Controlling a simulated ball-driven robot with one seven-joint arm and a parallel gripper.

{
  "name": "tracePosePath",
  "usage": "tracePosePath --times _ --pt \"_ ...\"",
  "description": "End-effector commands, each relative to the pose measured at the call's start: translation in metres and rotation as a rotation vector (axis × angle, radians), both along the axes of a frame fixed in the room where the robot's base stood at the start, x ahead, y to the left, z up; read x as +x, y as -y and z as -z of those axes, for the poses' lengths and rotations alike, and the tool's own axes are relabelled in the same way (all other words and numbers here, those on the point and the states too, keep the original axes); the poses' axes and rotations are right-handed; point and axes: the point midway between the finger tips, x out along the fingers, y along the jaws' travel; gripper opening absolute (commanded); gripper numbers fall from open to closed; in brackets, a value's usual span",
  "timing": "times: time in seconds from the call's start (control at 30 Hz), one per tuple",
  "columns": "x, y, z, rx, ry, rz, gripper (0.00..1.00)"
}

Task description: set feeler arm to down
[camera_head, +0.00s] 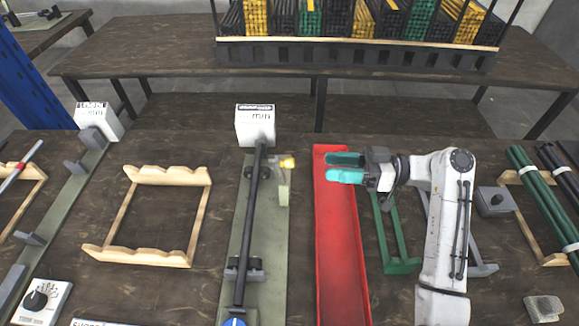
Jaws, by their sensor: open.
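A long grey-green bench fixture (265,250) carries a dark rod (252,215) lying lengthwise in holders. A white display box (255,125) stands at its far end. A small part with a yellow-orange tip (288,162) and a pale green strip below it sits on the fixture's right side near the far end; it looks like the feeler arm, but its position is too small to tell for certain. My gripper (329,168) has two teal fingers, parted with nothing between them. It points left, over the red tray, a short way right of the yellow-orange tip and not touching it.
The red tray (338,260) lies empty right of the fixture. A wooden rack (150,252) stands left, another fixture (60,210) farther left. A green frame (403,265) is beside my arm. Green and dark tubes (540,195) lie at right. A stocked rod rack (350,57) stands behind.

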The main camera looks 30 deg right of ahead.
Motion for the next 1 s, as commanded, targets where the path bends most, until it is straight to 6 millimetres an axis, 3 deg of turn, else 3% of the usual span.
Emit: tracePosePath --times 0.5,0.7,1.0 --pt "0.044 -0.072 -0.002 0.001 -0.001 -0.004 0.48" --pt "0.053 -0.085 -0.001 0.0 -0.001 -0.002 0.48" --pt "0.054 -0.087 -0.001 0.0 0.0 -0.001 0.48"
